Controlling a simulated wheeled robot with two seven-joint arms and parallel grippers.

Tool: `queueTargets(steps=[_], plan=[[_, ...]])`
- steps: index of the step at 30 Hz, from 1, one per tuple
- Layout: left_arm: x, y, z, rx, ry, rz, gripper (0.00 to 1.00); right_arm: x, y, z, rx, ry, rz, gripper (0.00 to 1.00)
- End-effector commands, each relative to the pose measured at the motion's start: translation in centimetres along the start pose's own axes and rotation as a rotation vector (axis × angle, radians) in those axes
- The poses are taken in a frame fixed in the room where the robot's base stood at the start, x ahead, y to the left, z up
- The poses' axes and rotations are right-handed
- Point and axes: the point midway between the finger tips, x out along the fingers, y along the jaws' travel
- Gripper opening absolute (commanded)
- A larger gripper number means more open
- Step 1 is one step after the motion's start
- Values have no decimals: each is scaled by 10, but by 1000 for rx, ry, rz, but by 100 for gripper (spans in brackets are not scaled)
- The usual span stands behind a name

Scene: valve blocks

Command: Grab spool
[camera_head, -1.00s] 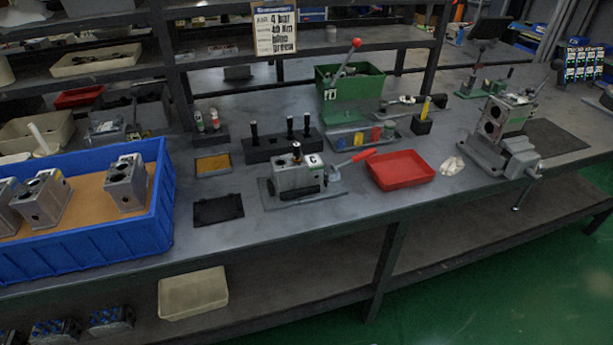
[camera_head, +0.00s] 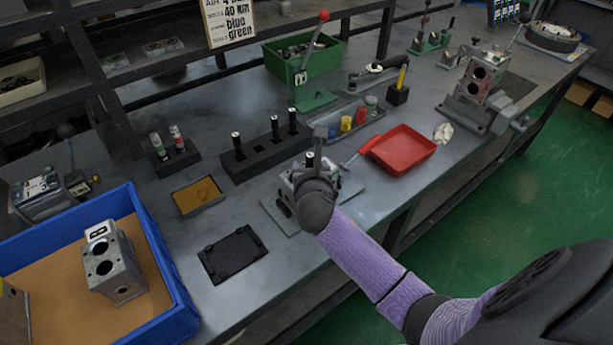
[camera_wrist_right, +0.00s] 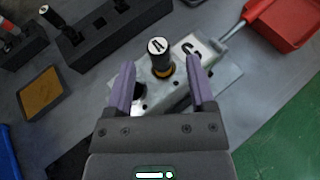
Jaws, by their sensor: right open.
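A black spool with a white marked top (camera_wrist_right: 158,47) stands upright in a grey metal valve block (camera_wrist_right: 180,90) in the right wrist view. My right gripper (camera_wrist_right: 160,72) is open, with its two purple fingers on either side of the spool; I cannot tell if they touch it. My left gripper is not in view.
A red tray (camera_head: 402,150) lies right of the block. A black mat (camera_head: 232,254) and a yellow-lined tray (camera_head: 198,195) lie to the left, near a blue crate (camera_head: 165,265) holding valve blocks. A green bin (camera_head: 300,62) stands behind. A vise (camera_head: 485,105) is at the right.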

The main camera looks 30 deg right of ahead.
Motion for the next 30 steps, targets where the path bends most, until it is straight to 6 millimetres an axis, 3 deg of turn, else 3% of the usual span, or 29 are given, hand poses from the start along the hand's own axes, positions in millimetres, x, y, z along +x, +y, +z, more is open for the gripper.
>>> queueTargets(steps=[4, 11, 21, 30], plan=[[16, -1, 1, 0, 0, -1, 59, 25, -1, -3, -1, 1, 0, 70], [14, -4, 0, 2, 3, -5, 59, 27, -1, 1, 0, 1, 1, 70], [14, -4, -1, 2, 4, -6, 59, 27, -1, 0, 0, 1, 1, 0], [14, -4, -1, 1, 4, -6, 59, 27, -1, 1, 1, 0, 1, 0]])
